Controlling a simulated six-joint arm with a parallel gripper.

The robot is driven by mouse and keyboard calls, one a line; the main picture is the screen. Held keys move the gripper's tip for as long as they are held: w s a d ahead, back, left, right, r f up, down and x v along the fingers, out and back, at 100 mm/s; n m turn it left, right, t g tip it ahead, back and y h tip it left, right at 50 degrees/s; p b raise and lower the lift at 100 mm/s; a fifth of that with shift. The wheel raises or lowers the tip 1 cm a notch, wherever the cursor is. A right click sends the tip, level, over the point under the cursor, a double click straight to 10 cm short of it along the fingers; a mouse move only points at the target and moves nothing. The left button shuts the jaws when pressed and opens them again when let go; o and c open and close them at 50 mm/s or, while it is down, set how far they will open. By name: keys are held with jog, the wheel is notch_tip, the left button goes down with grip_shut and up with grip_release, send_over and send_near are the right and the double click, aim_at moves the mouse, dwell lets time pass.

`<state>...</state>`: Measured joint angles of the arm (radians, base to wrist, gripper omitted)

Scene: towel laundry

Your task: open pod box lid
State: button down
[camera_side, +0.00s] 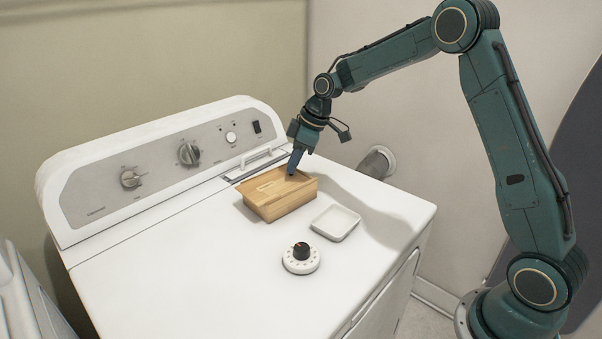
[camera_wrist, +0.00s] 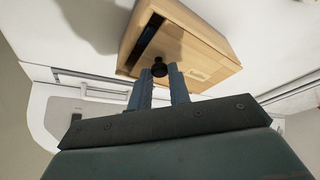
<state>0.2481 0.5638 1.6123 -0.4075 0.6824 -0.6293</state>
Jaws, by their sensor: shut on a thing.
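The wooden pod box (camera_side: 278,204) sits on top of the white machine, below its control panel. It also shows in the wrist view (camera_wrist: 200,45). A small dark knob (camera_wrist: 159,66) stands on its lid (camera_wrist: 185,50). My gripper (camera_side: 292,171) reaches down to the far right part of the box top. In the wrist view my gripper's two blue fingers (camera_wrist: 160,75) are closed around the knob. A dark strip shows along one side of the box top, and it looks like a narrow gap beside the lid. The inside of the box cannot be made out.
A small white square dish (camera_side: 335,223) lies right of the box. A white round dial timer (camera_side: 301,258) with a black knob stands in front. The control panel (camera_side: 160,165) rises behind. The front left of the machine top (camera_side: 190,270) is clear.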

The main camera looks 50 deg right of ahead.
send_near(260, 187)
jog(key=x, duration=0.5)
jog(key=c, duration=1.3)
grip_release()
jog(key=shift+f, duration=0.1)
jog(key=v, duration=1.3)
jog(key=shift+s+r, duration=0.2)
jog(key=shift+r, duration=0.15)
jog(key=shift+d, duration=0.1)
